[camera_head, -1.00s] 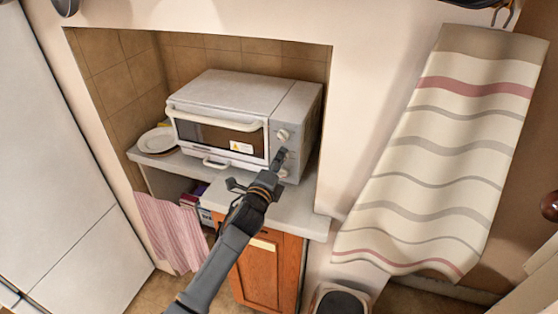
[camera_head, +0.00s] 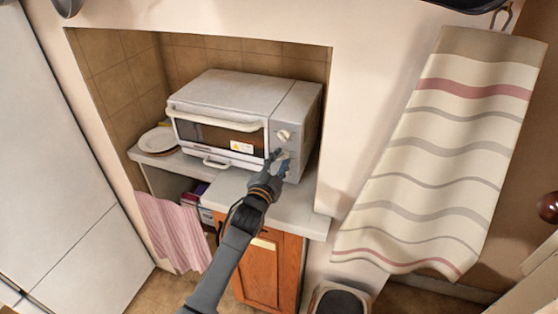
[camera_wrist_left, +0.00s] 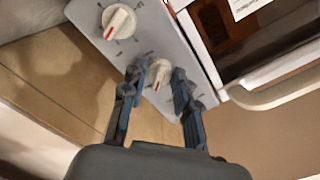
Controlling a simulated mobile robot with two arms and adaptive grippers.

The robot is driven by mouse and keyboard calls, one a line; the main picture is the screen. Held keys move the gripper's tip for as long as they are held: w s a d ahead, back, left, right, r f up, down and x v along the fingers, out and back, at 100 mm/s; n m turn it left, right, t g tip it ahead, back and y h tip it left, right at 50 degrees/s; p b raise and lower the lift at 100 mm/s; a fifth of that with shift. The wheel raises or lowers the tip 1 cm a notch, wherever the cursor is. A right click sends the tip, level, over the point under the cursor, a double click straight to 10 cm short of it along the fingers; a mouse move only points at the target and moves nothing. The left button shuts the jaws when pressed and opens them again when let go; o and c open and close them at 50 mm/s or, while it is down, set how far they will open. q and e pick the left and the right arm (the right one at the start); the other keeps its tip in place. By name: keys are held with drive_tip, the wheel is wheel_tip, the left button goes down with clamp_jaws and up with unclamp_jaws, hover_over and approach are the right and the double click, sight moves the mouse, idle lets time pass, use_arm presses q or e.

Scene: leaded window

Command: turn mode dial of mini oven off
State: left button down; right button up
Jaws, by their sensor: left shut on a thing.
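The white mini oven (camera_head: 235,95) stands on a shelf in a wall niche, its dials in a column right of its closed door. My left gripper (camera_head: 278,157) is at this panel, below the top dial (camera_head: 283,135), and covers much of the lower panel. In the left wrist view its fingers (camera_wrist_left: 158,70) are on both sides of a white dial with a red mark (camera_wrist_left: 159,75), shut on it. Another white dial with a red mark (camera_wrist_left: 118,22) is free beside it. I cannot read which is the mode dial. My right gripper is not in view.
The oven door handle (camera_wrist_left: 285,91) is close to the left gripper. A plate (camera_head: 158,140) lies left of the oven, and the counter (camera_head: 300,217) in front is clear. A striped towel (camera_head: 440,160) hangs at right, above a bin (camera_head: 340,300).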

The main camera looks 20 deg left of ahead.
use_arm(q)
drive_tip(key=n, duration=0.5)
drive_tip(key=shift+d+n+p, duration=0.1)
drive_tip(key=shift+n+p, duration=0.3)
drive_tip(key=shift+f+n+p, duration=0.15)
drive_tip(key=shift+n+p, duration=0.15)
drive_tip(key=shift+n, duration=1.9)
drive_tip(key=c, duration=1)
unclamp_jaws()
drive_tip(key=s, duration=1.2)
